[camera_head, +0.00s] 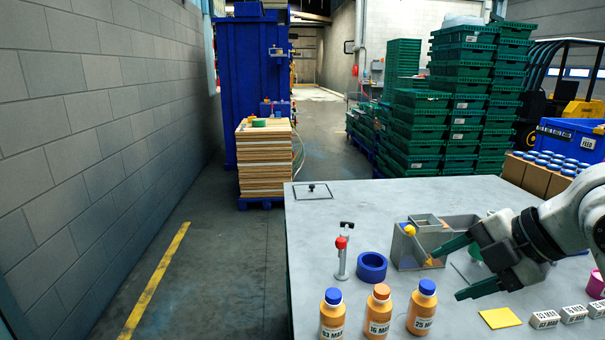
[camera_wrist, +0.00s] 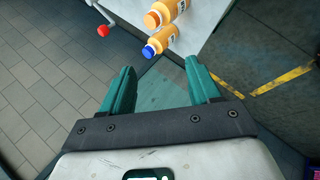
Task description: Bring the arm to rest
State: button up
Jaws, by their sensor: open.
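My gripper (camera_head: 466,269) comes in from the right over the grey table (camera_head: 330,215) in the head view. Its two green fingers are spread apart with nothing between them. In the wrist view my gripper (camera_wrist: 160,85) also shows open and empty, with floor behind the fingers. The fingers appear beside a grey bin (camera_head: 407,252) in the head view; I cannot tell whether they touch it.
Several orange bottles (camera_head: 378,313) stand at the table's front edge. A blue tape roll (camera_head: 371,267), a red-knobbed upright tool (camera_head: 342,258), a yellow pad (camera_head: 499,318) and small white boxes (camera_head: 545,319) are nearby. The table's back left is mostly clear.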

jog(key=s+a+f+m, duration=0.25)
jog(key=f+m, duration=0.25)
jog(key=f, duration=0.3)
jog(key=s+a+f+m, duration=0.2)
jog(key=s+f+m, duration=0.1)
jog(key=f+m, duration=0.3)
jog(key=s+a+f+m, duration=0.2)
jog(key=s+f+m, duration=0.15)
jog(key=f, duration=0.55)
jog(key=s+d+f+m+g+h, duration=0.1)
jog(key=s+d+f+m+h, duration=0.1)
jog(key=s, duration=0.5)
jog(key=s+d+f+m+g+h, duration=0.2)
jog(key=s+d+f+m, duration=0.1)
jog(key=s+f, duration=0.4)
jog(key=s+d+f+m+g+h, duration=0.1)
jog(key=s+d+f+m, duration=0.1)
jog(key=s+f+m, duration=0.3)
jog(key=s, duration=0.3)
jog(key=shift+s+d+f+g+h, duration=0.15)
jog(key=shift+s+d+g+h, duration=0.15)
jog(key=shift+s+g+h, duration=0.1)
